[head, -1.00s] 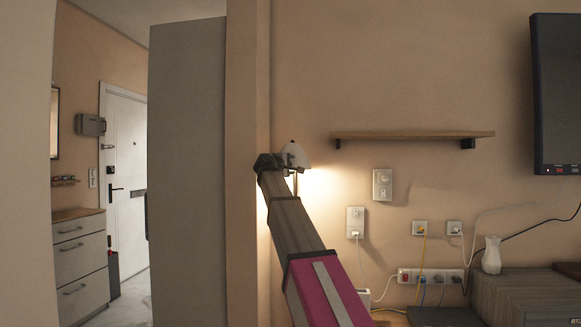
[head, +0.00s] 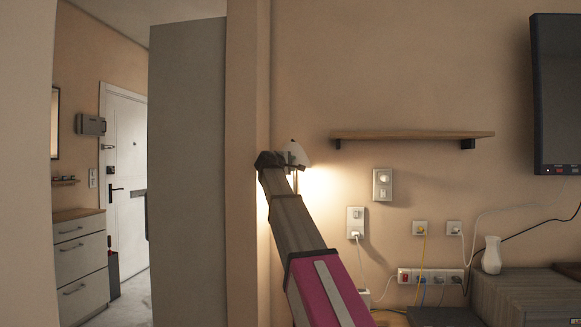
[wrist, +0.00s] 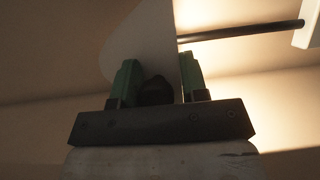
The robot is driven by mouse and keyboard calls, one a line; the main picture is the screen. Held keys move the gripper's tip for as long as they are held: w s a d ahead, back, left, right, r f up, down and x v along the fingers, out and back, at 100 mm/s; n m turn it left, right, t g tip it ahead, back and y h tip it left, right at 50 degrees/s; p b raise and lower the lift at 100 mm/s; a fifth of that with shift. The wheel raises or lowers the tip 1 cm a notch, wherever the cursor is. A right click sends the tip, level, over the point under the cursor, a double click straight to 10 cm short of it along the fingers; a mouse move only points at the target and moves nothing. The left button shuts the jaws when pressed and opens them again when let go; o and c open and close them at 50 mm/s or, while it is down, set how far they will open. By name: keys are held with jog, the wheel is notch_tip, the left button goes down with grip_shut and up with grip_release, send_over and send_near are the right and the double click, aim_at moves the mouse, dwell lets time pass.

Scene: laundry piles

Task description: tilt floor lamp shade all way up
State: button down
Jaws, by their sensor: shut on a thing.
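The floor lamp has a small white shade (head: 296,153) that glows against the wall at the end of my arm in the head view. In the wrist view the pale shade (wrist: 140,45) rises between the two green fingers of my gripper (wrist: 158,82), and a dark round part sits at its base. My gripper is shut on the shade. A dark rod (wrist: 245,33) runs to the right behind it. In the head view my wrist covers the gripper fingers and part of the shade. The lamp's pole shows only in part below the shade.
A wooden shelf (head: 412,135) is on the wall right of the lamp. A wall corner post (head: 247,170) stands close left of it. Wall sockets with cables (head: 430,276) and a white vase (head: 491,255) are at lower right. A dark wall screen (head: 556,95) hangs at far right.

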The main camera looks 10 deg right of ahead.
notch_tip(320, 180, up, 12)
jog(key=w+n+g+y, duration=0.1)
jog(key=n+g+y, duration=0.1)
jog(key=g, duration=0.3)
jog(key=shift+w+r+y, duration=0.2)
jog(key=shift+r+y, duration=0.05)
jog(key=shift+y, duration=0.35)
jog(key=c, duration=1.7)
grip_release()
jog(key=shift+g, duration=0.4)
jog(key=w+r, duration=0.1)
jog(key=r, duration=0.1)
jog(key=w+d+r, duration=0.1)
jog(key=r, duration=0.1)
jog(key=w+r, duration=0.1)
jog(key=r, duration=0.1)
jog(key=shift+d, duration=0.15)
jog(key=shift+o, duration=0.4)
jog(key=shift+w+d+r, duration=0.3)
jog(key=shift+w+r, duration=0.45)
jog(key=shift+r, duration=0.15)
jog(key=shift+w+r, duration=0.1)
jog(key=o, duration=0.8)
jog(key=shift+d, duration=0.1)
jog(key=v, duration=1.1)
jog(key=shift+s, duration=0.25)
